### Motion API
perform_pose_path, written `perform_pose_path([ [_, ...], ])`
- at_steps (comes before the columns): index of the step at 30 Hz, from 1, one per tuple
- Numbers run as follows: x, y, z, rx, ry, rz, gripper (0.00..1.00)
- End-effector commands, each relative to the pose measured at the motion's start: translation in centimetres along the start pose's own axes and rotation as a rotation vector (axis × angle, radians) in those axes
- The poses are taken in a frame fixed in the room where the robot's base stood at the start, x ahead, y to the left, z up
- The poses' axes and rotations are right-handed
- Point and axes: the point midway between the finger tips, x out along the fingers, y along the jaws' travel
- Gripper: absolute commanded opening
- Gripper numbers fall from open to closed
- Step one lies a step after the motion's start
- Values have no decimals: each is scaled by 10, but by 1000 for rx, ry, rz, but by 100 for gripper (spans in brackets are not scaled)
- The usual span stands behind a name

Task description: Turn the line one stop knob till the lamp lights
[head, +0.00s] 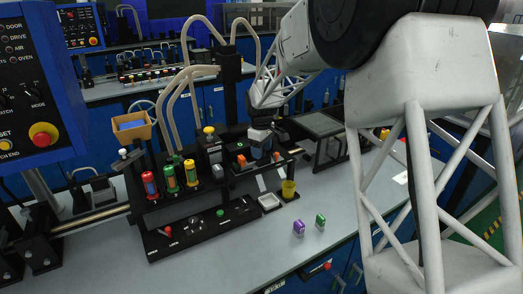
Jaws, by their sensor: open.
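A low black panel (196,232) lies along the front of the bench. It carries a small red knob or button (168,231) at its left and a small green one (220,213) further right, with faint white lettering too small to read. I cannot tell which control is the line one stop knob, or which spot is its lamp and whether it is lit. My gripper (262,150) is above the right part of the black rack, behind and right of the panel, apart from the red and green controls. It is open; its fingertips are small and partly hidden among the fixtures.
Purple (298,228) and green (320,220) blocks lie on the clear front bench. A blue cabinet (40,70) rises at left.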

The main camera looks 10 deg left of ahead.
Motion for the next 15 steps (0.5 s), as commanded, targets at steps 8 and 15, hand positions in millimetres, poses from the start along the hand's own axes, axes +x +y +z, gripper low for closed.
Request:
perform_pose_path([
  [8,4,0,0,0,0,0,59],
  [15,3,0,0,0,0,0,37],
])
